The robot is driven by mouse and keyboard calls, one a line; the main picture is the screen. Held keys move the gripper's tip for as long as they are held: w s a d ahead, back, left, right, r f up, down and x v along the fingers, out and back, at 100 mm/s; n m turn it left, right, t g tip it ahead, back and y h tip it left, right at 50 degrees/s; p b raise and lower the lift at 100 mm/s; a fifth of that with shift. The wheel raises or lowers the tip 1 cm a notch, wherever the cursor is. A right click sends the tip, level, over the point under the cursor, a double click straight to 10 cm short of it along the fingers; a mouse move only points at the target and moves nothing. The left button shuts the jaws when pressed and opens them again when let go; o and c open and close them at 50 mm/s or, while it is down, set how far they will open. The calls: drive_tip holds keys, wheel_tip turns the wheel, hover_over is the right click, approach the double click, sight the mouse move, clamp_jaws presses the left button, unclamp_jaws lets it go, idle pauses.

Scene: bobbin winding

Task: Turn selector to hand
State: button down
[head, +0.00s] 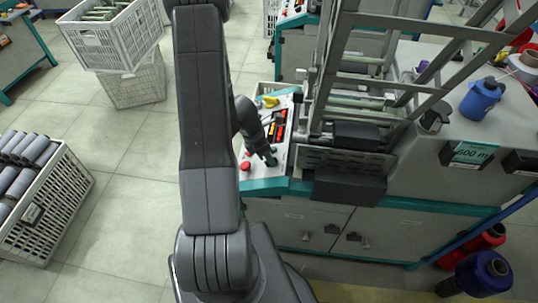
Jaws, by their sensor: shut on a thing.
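The white control panel (282,162) sits on the near left end of the winding machine, with a red button (245,166) and a dark display with red and orange marks (281,118). My gripper (271,159) reaches down to the lower part of this panel, right of the red button. It is shut on what appears to be the selector. The selector is hidden by the dark fingers, so I cannot tell which way it points.
The machine's metal frame (386,84) rises just right of the panel. Grey crates (107,36) stand back left, and a crate of grey bobbins (48,222) stands left. The floor between is clear.

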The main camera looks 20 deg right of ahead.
drive_tip(key=c, duration=1.5)
unclamp_jaws()
drive_tip(key=p+v, duration=0.2)
drive_tip(key=v, duration=1.2)
drive_tip(key=shift+f, duration=0.15)
drive_tip(key=b+x, duration=0.2)
drive_tip(key=x, duration=1.1)
drive_tip(key=shift+s+d+f, duration=0.15)
drive_tip(key=shift+f, duration=0.2)
drive_tip(key=shift+m+b, duration=0.3)
